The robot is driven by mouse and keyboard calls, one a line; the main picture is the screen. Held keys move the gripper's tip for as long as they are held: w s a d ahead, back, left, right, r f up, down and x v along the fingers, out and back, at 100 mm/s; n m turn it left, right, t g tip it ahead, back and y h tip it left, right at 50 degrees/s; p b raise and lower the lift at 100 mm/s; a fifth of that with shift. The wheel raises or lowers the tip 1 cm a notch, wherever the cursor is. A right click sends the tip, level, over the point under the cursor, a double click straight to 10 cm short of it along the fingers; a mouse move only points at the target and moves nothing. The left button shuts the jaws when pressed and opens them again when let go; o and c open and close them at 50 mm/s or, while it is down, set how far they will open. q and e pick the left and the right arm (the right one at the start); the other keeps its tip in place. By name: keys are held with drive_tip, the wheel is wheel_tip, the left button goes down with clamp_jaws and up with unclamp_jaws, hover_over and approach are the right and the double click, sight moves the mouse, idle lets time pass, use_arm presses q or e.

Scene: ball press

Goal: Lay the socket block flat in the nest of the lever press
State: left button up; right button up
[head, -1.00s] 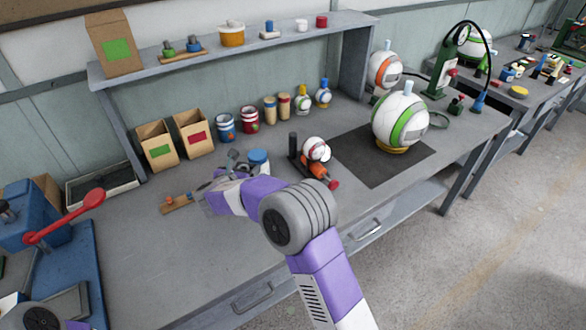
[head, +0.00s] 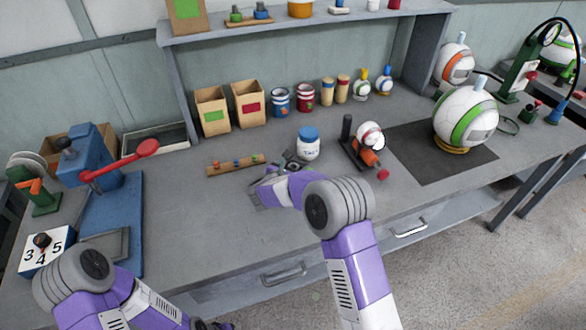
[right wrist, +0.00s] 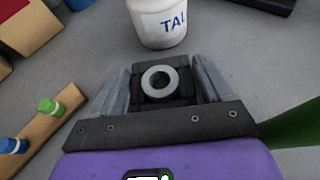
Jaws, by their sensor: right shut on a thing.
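The socket block (right wrist: 160,82), a dark block with a pale ring on its face, is between the fingers of my right gripper (right wrist: 160,92) in the right wrist view. The gripper is shut on it. In the head view my right gripper (head: 290,163) is over the bench, beside the white jar; the block is hard to make out there. The blue lever press (head: 90,158) with its red lever (head: 120,162) stands far to the left of this gripper. A grey plate (head: 105,246) lies on its blue base.
A white jar with a blue lid (head: 308,147) stands just beyond my right gripper. A plank with coloured knobs (head: 235,166) lies left of it. A numbered box (head: 45,252) sits by the press. The bench between plank and press is mostly clear.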

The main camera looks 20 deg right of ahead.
drive_tip(key=shift+f, duration=0.1)
drive_tip(key=o, duration=1)
